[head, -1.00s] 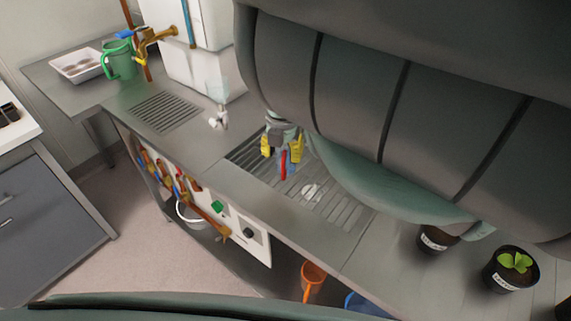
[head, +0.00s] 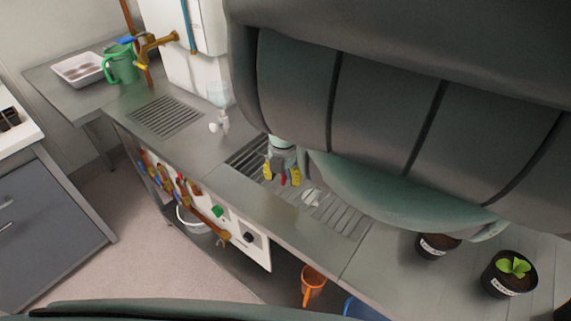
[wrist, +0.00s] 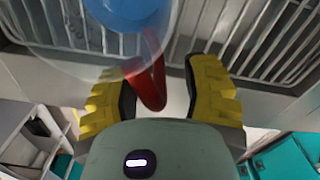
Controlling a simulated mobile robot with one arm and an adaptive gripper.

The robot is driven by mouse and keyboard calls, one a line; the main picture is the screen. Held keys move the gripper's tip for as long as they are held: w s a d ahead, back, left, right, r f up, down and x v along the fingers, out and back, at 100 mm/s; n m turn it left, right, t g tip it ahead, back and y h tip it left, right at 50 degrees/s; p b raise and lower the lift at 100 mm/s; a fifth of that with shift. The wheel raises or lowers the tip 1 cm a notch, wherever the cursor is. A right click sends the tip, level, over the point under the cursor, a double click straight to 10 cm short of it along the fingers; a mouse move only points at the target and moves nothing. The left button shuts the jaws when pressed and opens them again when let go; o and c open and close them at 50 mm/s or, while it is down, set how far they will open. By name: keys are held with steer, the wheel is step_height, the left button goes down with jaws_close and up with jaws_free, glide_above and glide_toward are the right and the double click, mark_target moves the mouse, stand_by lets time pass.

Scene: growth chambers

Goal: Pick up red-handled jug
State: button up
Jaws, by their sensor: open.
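The red-handled jug shows in the wrist view as a red handle (wrist: 150,88) on a clear, see-through body with blue inside or behind it (wrist: 130,12). My gripper (wrist: 160,95) has yellow ridged fingers, spread apart, one on each side of the red handle. The handle lies nearer the left finger; whether it touches is unclear. In the head view my gripper (head: 281,178) is low over the grated worktop, with only a bit of the red handle (head: 283,181) showing between the fingers. The rest of the jug is hidden there.
The jug's spot is on a slotted grate (head: 335,212) in the grey bench. A small white object (head: 311,197) lies on it. Potted plants (head: 510,272) stand to the right. A green jug (head: 122,64) and white tray (head: 78,69) are at the far left.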

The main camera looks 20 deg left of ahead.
jaws_close()
stand_by(0.3)
stand_by(0.4)
